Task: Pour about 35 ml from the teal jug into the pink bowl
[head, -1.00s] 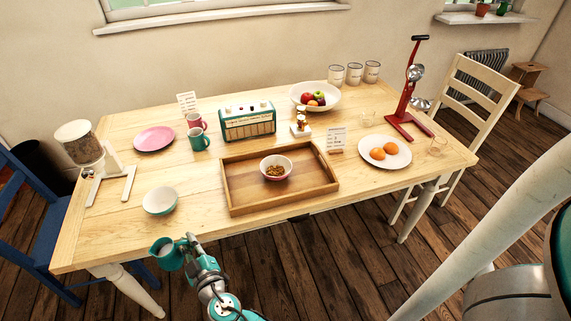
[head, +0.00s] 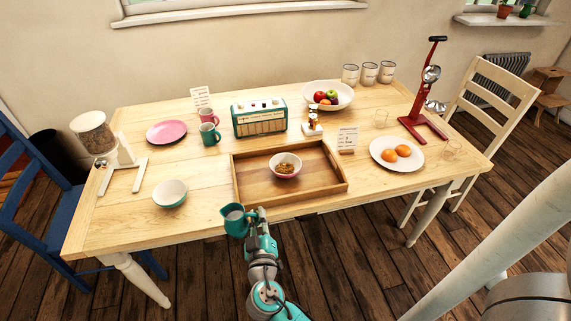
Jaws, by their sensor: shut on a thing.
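The teal jug (head: 236,223) is held upright at the table's front edge, just below the tray's front left corner in the picture. It has pale contents inside. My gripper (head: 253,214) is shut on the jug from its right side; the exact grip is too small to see. The pink bowl (head: 288,174), pink outside and white inside, sits upright in the wooden tray (head: 246,189). Brown bits of food lie in it. The jug is apart from the bowl, in front of it and to its left.
A teal bowl (head: 170,193) stands left of the tray. Behind the tray are a radio (head: 259,121) and a small figure-like stand (head: 312,126). The table's front left is clear.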

